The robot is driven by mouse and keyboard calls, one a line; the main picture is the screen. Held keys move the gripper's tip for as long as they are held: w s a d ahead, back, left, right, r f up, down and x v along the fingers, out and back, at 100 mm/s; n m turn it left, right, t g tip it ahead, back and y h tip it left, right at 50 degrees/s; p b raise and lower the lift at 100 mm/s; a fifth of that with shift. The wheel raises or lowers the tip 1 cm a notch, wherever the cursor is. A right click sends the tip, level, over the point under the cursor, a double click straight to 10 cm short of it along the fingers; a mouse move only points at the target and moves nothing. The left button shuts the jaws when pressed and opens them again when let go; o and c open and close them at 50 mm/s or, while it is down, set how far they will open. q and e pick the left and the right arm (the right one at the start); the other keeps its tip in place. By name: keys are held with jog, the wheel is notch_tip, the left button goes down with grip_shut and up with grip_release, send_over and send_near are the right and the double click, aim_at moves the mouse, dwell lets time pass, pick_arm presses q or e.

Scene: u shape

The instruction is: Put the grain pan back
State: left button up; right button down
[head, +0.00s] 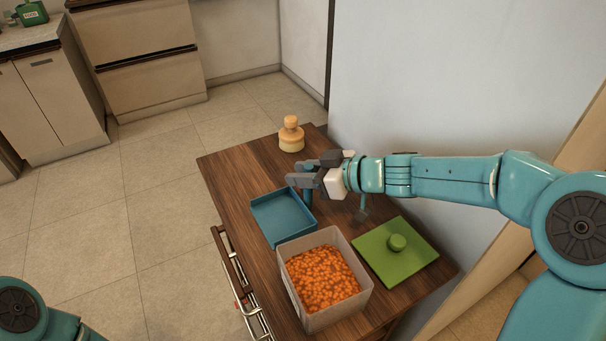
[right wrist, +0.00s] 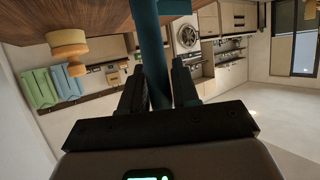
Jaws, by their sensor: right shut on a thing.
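The blue grain pan (head: 276,222) is a shallow square tray on or just above the wooden cart top; I cannot tell if it touches. It looks empty. My right gripper (head: 308,182) reaches in from the right and is shut on the pan's upright blue handle at its far right corner. In the right wrist view the handle (right wrist: 150,45) runs between the two dark fingers. A bin of orange grains (head: 321,278) stands just in front of the pan. A green square lid (head: 383,262) with a round knob lies right of the bin. My left gripper is out of view.
A wooden stamp-like knob (head: 291,136) stands at the cart's far end. The cart top (head: 240,165) is bare left of the pan. A metal rail (head: 250,306) runs along the cart's left side. A pale wall (head: 430,110) stands close behind my right arm.

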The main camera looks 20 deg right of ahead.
jog(key=shift+r, duration=0.1)
jog(key=shift+s, duration=0.1)
jog(key=c, duration=0.8)
grip_release()
jog(key=b+v, duration=0.1)
jog(key=v, duration=0.6)
jog(key=shift+s+d, duration=0.2)
jog(key=shift+d, duration=0.05)
